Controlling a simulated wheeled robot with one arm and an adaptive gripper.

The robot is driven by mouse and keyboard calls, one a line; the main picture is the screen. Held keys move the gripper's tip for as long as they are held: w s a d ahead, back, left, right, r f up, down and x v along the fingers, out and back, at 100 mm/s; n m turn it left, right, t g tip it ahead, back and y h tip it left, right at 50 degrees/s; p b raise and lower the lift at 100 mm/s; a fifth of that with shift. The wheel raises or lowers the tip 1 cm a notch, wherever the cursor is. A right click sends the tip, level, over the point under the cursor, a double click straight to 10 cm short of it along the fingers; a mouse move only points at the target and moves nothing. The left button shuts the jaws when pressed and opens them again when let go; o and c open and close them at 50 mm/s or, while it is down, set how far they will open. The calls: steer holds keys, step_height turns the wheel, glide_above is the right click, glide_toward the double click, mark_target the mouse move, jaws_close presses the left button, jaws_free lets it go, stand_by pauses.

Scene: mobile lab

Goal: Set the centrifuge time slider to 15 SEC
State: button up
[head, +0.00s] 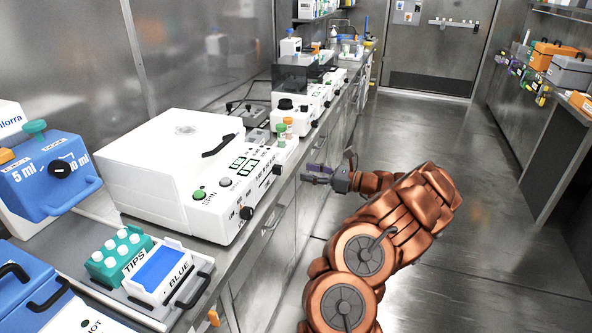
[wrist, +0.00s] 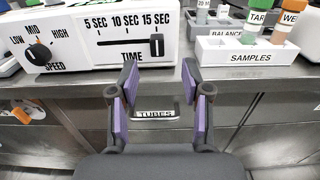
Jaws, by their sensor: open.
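The white centrifuge (head: 150,165) stands on the left bench in the head view, and its front panel (wrist: 85,60) fills the upper left of the wrist view. On the panel, the black time slider knob (wrist: 157,45) sits at the right end of its slot, under the 15 SEC label. My gripper (wrist: 160,75) is open and empty, with its purple-padded fingers just below and in front of the knob, apart from it. In the head view my gripper (head: 314,173) is beside the bench front, right of the centrifuge.
The speed dial (wrist: 38,53) is left of the slider, its pointer near MID. A white samples rack (wrist: 247,52) with capped tubes stands to the right. A drawer handle labelled TUBES (wrist: 155,112) is below. The aisle floor (head: 420,130) is clear.

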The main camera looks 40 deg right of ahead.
steer(key=shift+v, duration=1.85)
